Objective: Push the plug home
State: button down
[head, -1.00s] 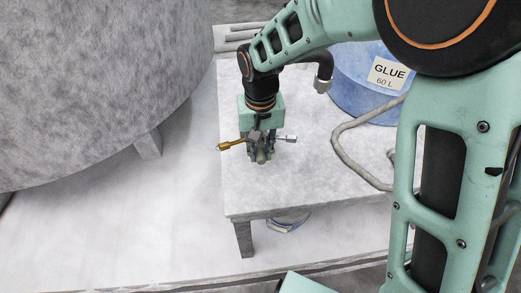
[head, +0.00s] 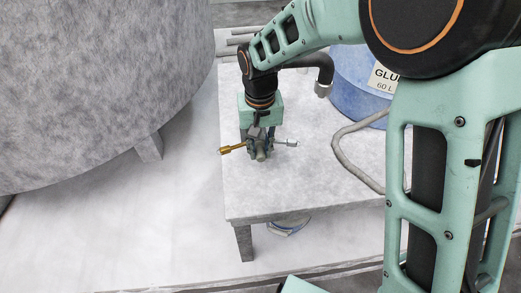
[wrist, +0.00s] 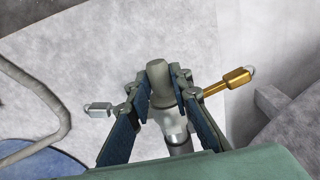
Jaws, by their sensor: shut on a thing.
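My gripper (head: 259,148) points down over the near left part of the grey table (head: 300,195). In the wrist view, the fingers are shut on a grey cylindrical piece with a rounded end (wrist: 157,72), paler and glossy lower down. A brass-coloured piece (wrist: 228,82) sticks out to the right of the fingers and a silver one (wrist: 97,109) to the left. In the head view the brass piece (head: 232,149) is on the left and the silver piece (head: 287,142) on the right. I cannot tell which part is the plug, nor how it is seated.
A blue drum labelled GLUE (head: 357,85) stands at the back right, with a dark bent spout (head: 322,75) beside it. A grey hose (head: 343,150) loops over the table's right side. A large grey tank (head: 90,80) stands at left. The table's front is clear.

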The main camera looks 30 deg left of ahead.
jog(key=shift+w, duration=0.1)
jog(key=c, duration=1.7)
grip_release()
jog(key=shift+o, duration=0.2)
notch_tip(320, 180, up, 12)
